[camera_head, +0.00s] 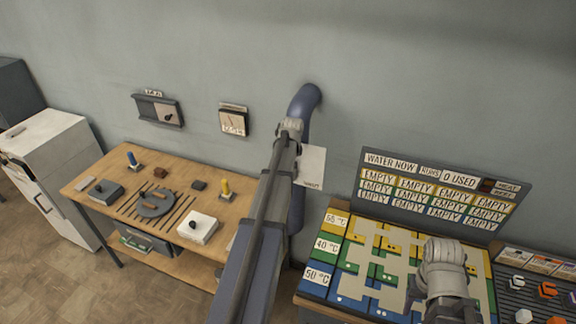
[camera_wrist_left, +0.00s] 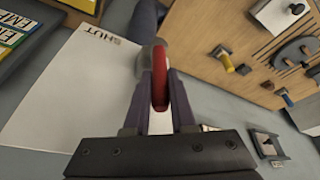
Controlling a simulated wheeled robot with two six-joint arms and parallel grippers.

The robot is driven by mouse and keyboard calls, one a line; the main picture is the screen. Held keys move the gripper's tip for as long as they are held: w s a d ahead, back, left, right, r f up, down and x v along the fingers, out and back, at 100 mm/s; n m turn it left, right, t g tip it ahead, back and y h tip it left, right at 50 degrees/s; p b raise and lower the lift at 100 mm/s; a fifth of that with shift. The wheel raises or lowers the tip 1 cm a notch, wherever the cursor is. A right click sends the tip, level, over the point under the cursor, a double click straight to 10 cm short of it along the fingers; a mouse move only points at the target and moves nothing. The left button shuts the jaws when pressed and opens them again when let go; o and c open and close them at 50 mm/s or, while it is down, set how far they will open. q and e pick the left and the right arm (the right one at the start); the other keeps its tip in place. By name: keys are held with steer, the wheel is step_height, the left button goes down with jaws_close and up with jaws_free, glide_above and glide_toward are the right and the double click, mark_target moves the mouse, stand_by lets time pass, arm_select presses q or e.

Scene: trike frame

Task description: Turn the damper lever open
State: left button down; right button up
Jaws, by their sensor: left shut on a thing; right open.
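The damper lever (camera_wrist_left: 160,78) shows as a red handle in the left wrist view. My left gripper (camera_wrist_left: 160,90) is shut on it, with one finger on each side. In the head view my left gripper (camera_head: 290,128) is at the blue pipe (camera_head: 305,100) and hides the lever. A white plate (camera_head: 311,162) stands beside the pipe; its visible lettering reads like SHUT, and it also shows in the left wrist view (camera_wrist_left: 70,95). The rest of the plate is covered by my arm. My right gripper (camera_head: 440,280) is open over the coloured board, its fingertips hard to see.
The coloured board (camera_head: 345,285) with temperature rows lies at the right, below a dark sign panel (camera_head: 440,190). A wooden bench (camera_head: 95,180) with a hotplate, bottles and small blocks stands at the left. Two small panels (camera_head: 158,108) (camera_head: 233,121) hang on the wall.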

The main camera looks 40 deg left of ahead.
arm_select(q)
steer(key=c, duration=0.8)
jaws_free()
steer(key=shift+s, duration=0.1)
steer(key=shift+o, duration=0.2)
steer(key=p+v, duration=0.7)
steer(key=shift+d+r, duration=0.15)
steer(key=shift+r, duration=0.25)
steer(key=shift+s+f, duration=0.1)
